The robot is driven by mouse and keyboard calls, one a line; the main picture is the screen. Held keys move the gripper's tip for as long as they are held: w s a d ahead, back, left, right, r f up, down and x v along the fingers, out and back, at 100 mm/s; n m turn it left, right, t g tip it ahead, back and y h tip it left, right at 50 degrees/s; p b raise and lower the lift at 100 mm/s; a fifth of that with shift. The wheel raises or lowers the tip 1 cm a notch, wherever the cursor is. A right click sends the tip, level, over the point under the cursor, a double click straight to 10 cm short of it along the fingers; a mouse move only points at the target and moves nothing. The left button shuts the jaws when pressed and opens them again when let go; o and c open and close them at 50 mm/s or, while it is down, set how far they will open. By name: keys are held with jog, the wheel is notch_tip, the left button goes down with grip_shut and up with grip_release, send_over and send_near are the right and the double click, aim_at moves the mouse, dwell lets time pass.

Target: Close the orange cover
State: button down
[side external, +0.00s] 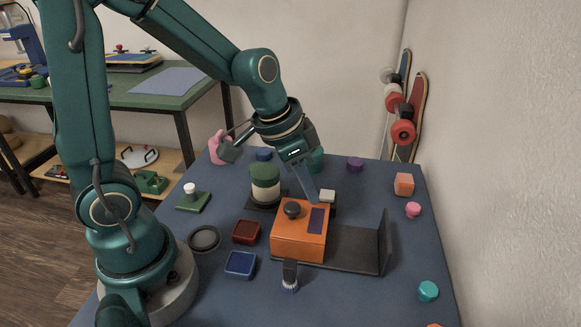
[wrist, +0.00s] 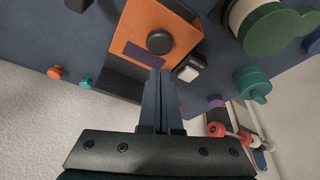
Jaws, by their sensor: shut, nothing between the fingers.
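The orange cover (side external: 290,241) is a box with a dark round knob (side external: 292,209) and a purple panel (side external: 316,221) on top. It sits at the left part of a dark base plate (side external: 350,248), whose right part is bare and ends in an upright dark wall (side external: 385,241). In the wrist view the cover (wrist: 135,22) and its knob (wrist: 159,41) lie just beyond the fingertips. My gripper (side external: 315,199) is shut and empty, its tips at the cover's far edge near the panel; it also shows in the wrist view (wrist: 161,75). I cannot tell whether they touch the cover.
A white-topped block (side external: 327,196) stands close behind the cover. A green-topped cylinder (side external: 265,184) is behind left. A brush (side external: 290,276), blue tray (side external: 240,265) and red tray (side external: 246,232) lie in front and left.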

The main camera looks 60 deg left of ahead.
aim_at(301, 213)
jog(key=shift+w+d+r, duration=0.1)
jog(key=shift+w+d, duration=0.05)
jog(key=shift+w, duration=0.3)
jog(key=shift+w+d+r, duration=0.1)
jog(key=shift+w+d, duration=0.05)
jog(key=shift+w, duration=0.3)
jog(key=d+v, duration=0.1)
jog(key=v, duration=0.9)
jog(key=s+f+n+t+y, duration=0.1)
jog(key=s+f+n, duration=0.2)
jog(key=s, duration=0.7)
jog(key=shift+a+n+t, duration=0.3)
jog(key=shift+a+t, duration=0.1)
jog(key=shift+a, duration=0.1)
